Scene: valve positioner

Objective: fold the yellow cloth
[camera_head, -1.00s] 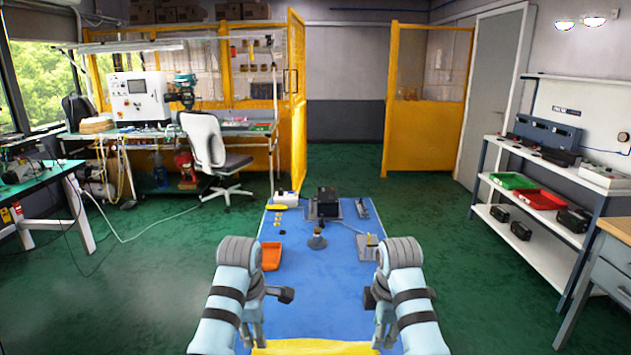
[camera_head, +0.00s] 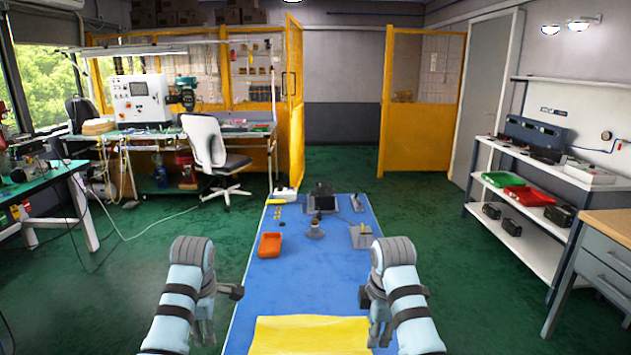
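The yellow cloth (camera_head: 312,336) lies on the near end of the blue mat (camera_head: 240,335). Its far edge is nearly straight, and the bottom of the picture cuts off its near part. My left gripper (camera_head: 204,330) points down to the left of the cloth, clear of it in the picture. My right gripper (camera_head: 380,334) points down at the cloth's right edge and overlaps its corner in view. I cannot tell whether it touches the cloth. The fingers of both grippers are small and seen from behind, so their opening is unclear.
Further along the mat are an orange tray (camera_head: 270,245), a grey block (camera_head: 361,237), a small round-based part (camera_head: 315,231) and a black device (camera_head: 324,198). A white shelf (camera_head: 505,205) and a drawer bench (camera_head: 606,262) stand right.

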